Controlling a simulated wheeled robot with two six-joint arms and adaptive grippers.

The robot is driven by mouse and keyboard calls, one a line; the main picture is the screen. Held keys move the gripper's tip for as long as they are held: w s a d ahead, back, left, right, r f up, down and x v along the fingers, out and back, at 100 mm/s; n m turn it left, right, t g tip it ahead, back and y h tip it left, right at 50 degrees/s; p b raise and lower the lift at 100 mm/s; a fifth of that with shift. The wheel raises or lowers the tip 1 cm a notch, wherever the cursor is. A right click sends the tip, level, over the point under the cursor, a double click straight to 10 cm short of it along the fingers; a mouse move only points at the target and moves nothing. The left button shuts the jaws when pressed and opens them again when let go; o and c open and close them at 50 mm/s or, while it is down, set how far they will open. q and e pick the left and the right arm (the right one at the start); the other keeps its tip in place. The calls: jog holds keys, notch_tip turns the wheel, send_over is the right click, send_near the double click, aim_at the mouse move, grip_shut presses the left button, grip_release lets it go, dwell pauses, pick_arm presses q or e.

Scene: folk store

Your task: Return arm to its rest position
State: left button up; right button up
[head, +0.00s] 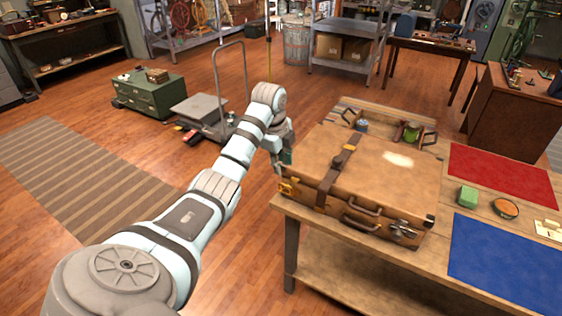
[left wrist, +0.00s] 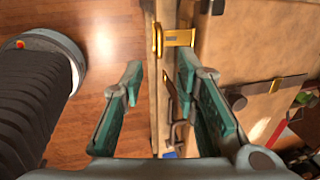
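My left arm reaches out from the lower left in the head view. Its gripper (head: 284,157) hangs beside the left side of a closed brown suitcase (head: 385,180) on the wooden table (head: 300,212). In the left wrist view the two green-padded fingers of my left gripper (left wrist: 157,85) stand wide apart with nothing held between them. The table edge and a brass latch (left wrist: 180,38) of the suitcase show between and just past the fingers. The right finger is close to the suitcase; I cannot tell whether it touches. My right gripper is in neither view.
A cart (head: 205,108) and green chest (head: 148,95) stand on the floor behind.

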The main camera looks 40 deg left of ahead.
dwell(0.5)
pick_arm(q)
jog(key=s+d+f+n+y, duration=0.1)
jog(key=s+d+f+n, duration=0.2)
jog(key=s+d+f, duration=0.5)
jog(key=s+d+f+n, duration=0.3)
jog(key=s+d+f, duration=0.2)
jog(key=f, duration=0.4)
jog(key=s+d+n+t, duration=0.1)
jog(key=s+d+n, duration=0.3)
jog(key=s, duration=0.4)
jog(key=s+d+n, duration=0.4)
jog(key=s+n, duration=0.1)
jog(key=s, duration=0.4)
notch_tip(320, 180, down, 20)
jog(key=a+g, duration=0.1)
jog(key=a, duration=0.1)
jog(key=s+f+g, duration=0.1)
jog(key=s+f, duration=1.1)
jog(key=s, duration=0.2)
jog(key=shift+s+a+f+h+b, duration=0.25)
jog(key=shift+s+a+h+b, duration=0.1)
jog(key=shift+s+a+h, duration=0.05)
